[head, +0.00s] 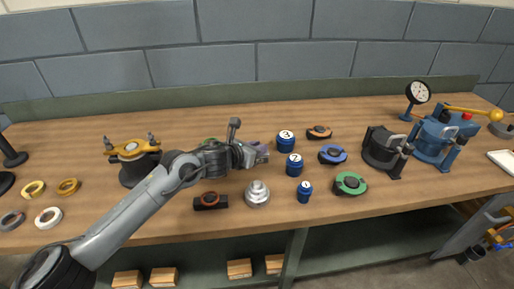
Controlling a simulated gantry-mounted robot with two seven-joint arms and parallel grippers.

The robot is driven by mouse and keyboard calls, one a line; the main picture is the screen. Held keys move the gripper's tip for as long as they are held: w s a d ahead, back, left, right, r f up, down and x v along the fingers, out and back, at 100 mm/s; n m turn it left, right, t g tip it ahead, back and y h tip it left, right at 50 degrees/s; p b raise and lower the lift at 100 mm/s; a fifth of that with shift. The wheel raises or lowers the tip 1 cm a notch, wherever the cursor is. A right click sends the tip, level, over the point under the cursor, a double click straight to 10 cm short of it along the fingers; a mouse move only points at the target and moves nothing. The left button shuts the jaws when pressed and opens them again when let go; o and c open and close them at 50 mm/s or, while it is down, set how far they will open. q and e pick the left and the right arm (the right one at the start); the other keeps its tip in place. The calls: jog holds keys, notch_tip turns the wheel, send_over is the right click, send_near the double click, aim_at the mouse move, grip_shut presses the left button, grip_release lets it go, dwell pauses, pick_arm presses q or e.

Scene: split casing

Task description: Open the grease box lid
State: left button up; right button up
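My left arm reaches in from the lower left over the workbench. Its gripper (262,153) points right, just left of the blue canisters; whether its fingers are open or shut is too small to tell. No thing is clearly recognisable as the grease box. A low dark block with an orange-brown ring on top (210,201) lies in front of the arm. A stepped silver metal part (257,194) sits below the gripper. A small green thing (210,141) is mostly hidden behind my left wrist. My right gripper is not in view.
Blue canisters numbered 3 (285,141), 2 (294,164) and 1 (305,191) stand right of the gripper. Split rings, a dark housing (381,149) and a blue press (435,139) stand farther right. A yellow-flanged housing (135,160) and loose rings are left.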

pick_arm(q)
grip_shut()
jog(key=shift+a, duration=0.1)
jog(key=shift+a+r+n+h+b, duration=0.2)
jog(key=shift+n+h+b, duration=0.1)
jog(key=shift+h+b, duration=0.25)
jog(key=a+r+n+t+h+b, duration=0.1)
jog(key=n+t+h+b, duration=0.1)
jog(key=shift+s+a+r+h+b, duration=0.2)
jog(key=shift+a+r+h+b, duration=0.05)
jog(key=shift+a+r+b, duration=0.15)
jog(key=shift+a+r+n+t+h+b, duration=0.35)
jog(key=shift+a+n+t+h+b, duration=0.05)
jog(key=shift+n+t, duration=0.3)
